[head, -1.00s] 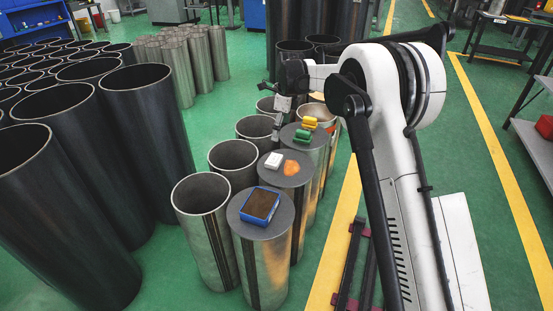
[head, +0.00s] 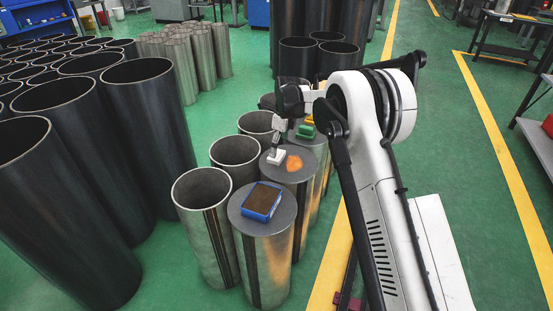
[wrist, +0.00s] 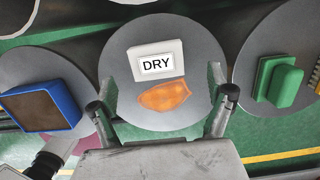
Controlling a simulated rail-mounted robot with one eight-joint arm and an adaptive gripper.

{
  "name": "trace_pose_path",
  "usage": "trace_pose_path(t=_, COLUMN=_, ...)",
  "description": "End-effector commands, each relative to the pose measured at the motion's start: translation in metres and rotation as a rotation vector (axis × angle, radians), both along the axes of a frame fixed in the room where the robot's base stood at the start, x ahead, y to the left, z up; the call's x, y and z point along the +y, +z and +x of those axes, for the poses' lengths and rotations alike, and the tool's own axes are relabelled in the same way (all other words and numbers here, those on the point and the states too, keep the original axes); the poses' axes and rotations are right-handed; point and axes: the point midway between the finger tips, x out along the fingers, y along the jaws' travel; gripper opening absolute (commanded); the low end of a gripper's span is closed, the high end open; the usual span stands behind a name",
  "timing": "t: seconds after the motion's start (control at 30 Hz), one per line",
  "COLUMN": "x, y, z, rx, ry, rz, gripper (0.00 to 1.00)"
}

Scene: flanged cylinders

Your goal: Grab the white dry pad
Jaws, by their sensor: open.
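The white dry pad, a small block with a DRY label, lies on a round grey cylinder cap beside an orange patch. It shows in the head view (head: 275,157) and at the upper middle of the wrist view (wrist: 147,53). My gripper (wrist: 162,102) is open, with one finger on each side of the cap in the wrist view. The pad appears beyond the fingertips, with the orange patch (wrist: 165,96) between them. In the head view my gripper (head: 278,145) is over this cap, and its finger partly covers the pad; contact cannot be told.
A blue tray with a brown surface (head: 262,200) sits on the nearer cap. A green block (wrist: 280,80) is on the cap at the right of the wrist view. Open cylinders (head: 201,187) stand to the left, with tall dark pipes (head: 150,100) beyond.

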Motion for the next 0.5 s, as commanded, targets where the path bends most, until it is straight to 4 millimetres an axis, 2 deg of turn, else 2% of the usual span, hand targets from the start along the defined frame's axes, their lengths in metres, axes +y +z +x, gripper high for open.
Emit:
trace_pose_path(t=0.3, x=0.008, y=-0.043, z=-0.002, rx=0.000, ry=0.000, rz=0.000, gripper=0.86)
trace_pose_path(t=0.5, x=0.009, y=-0.045, z=-0.002, rx=0.000, ry=0.000, rz=0.000, gripper=0.86)
